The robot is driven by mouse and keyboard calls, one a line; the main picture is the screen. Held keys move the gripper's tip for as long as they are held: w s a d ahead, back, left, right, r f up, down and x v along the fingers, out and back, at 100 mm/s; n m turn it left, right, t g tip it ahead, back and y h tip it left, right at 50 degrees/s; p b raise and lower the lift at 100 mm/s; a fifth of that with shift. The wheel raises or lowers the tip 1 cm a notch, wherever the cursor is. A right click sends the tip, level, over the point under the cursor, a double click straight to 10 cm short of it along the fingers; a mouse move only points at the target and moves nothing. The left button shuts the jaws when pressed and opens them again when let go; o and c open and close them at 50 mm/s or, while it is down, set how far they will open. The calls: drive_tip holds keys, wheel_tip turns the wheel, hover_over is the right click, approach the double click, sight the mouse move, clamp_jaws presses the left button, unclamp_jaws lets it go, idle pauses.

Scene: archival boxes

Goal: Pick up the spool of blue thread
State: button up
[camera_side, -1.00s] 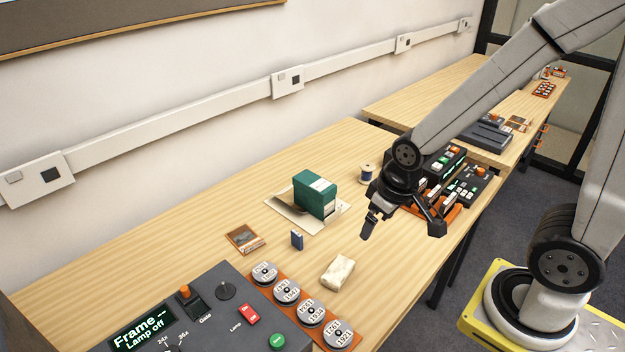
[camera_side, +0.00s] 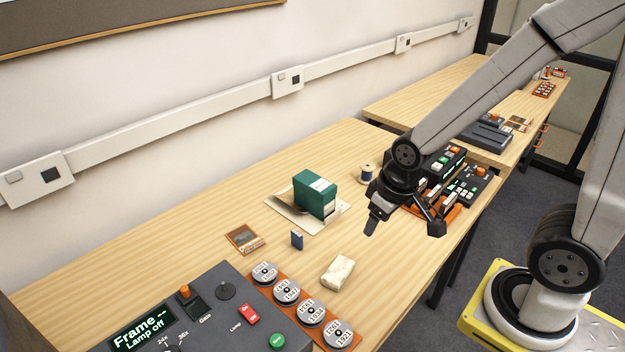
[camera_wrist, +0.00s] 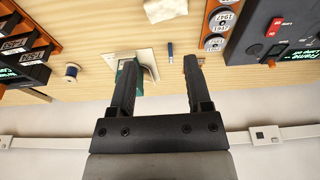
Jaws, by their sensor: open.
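The spool of blue thread (camera_side: 367,172) stands upright on the wooden table, behind and to the left of my wrist in the side view. In the wrist view the spool (camera_wrist: 71,73) is at the left, outside my fingers and apart from them. My gripper (camera_side: 376,226) hangs above the table, in front of the spool in the side view. In the wrist view my gripper (camera_wrist: 160,72) has its two black fingers spread wide, with nothing held between them.
A green box (camera_side: 315,194) sits on a paper folder (camera_side: 285,212). A control panel (camera_side: 470,184) with orange trays stands behind my gripper. Bare table lies left of the spool.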

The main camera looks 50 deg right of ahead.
drive_tip(key=shift+w, duration=0.1)
drive_tip(key=w+d+f+m+t+h, duration=0.1)
drive_tip(key=w+d+f+m+t, duration=0.15)
drive_tip(key=w+d+m, duration=0.45)
drive_tip(key=m+t+h, duration=0.4)
drive_tip(key=m+t, duration=0.3)
drive_tip(key=m, duration=1.1)
approach(367, 173)
drive_tip(key=r, duration=0.2)
drive_tip(key=shift+w+a+f, duration=0.1)
drive_tip(key=shift+w+f, duration=0.05)
drive_tip(key=shift+w, duration=0.05)
drive_tip(key=shift+x, duration=1.3)
drive_tip(key=shift+w+f, duration=0.1)
